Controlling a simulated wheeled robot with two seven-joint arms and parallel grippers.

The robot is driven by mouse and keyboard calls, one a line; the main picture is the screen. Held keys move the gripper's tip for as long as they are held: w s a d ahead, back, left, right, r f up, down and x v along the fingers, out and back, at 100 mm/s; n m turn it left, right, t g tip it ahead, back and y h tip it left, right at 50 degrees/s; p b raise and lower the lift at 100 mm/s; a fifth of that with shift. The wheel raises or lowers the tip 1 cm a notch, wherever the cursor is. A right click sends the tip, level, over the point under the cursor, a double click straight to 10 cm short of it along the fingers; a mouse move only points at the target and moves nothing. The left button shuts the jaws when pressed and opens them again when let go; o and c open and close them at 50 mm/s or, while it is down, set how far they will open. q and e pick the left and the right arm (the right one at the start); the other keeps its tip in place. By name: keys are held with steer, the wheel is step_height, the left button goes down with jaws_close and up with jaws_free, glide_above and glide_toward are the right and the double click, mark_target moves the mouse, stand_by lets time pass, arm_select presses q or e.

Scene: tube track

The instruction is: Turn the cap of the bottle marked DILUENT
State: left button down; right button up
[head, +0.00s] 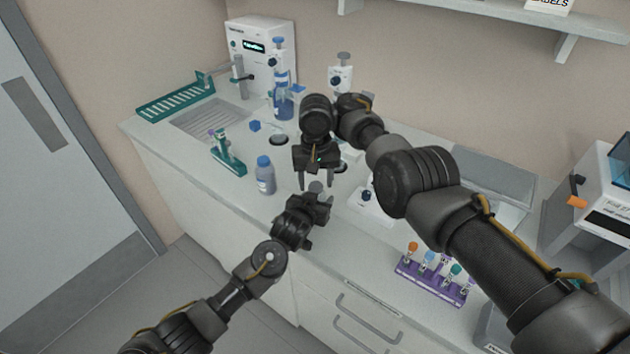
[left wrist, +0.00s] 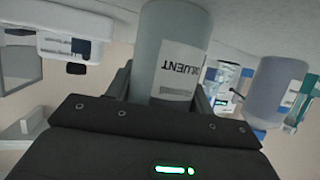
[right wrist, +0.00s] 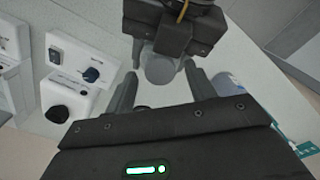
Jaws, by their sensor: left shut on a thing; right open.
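The bottle marked DILUENT (left wrist: 181,55) is grey with a white label and shows upside down in the left wrist view. My left gripper (head: 309,200) is shut around its body. In the head view only its grey top (head: 316,187) shows above the left gripper. My right gripper (head: 315,182) is open, pointing down just above the bottle. In the right wrist view the round grey cap (right wrist: 160,70) lies between and beyond the two open fingertips. I cannot tell whether the fingers touch it.
A blue-capped bottle (head: 265,177) stands close by on the left. A green rack (head: 228,160) is behind it. A white device with a dark knob (head: 367,205) stands to the right, and a purple tube rack (head: 431,280) is near the front edge.

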arm_select(q)
steer(key=shift+r, duration=0.1)
arm_select(e)
steer(key=shift+r, duration=2)
arm_select(q)
steer(key=c, duration=0.5)
jaws_free()
steer(key=shift+s, duration=0.15)
arm_select(e)
steer(key=shift+f, duration=0.1)
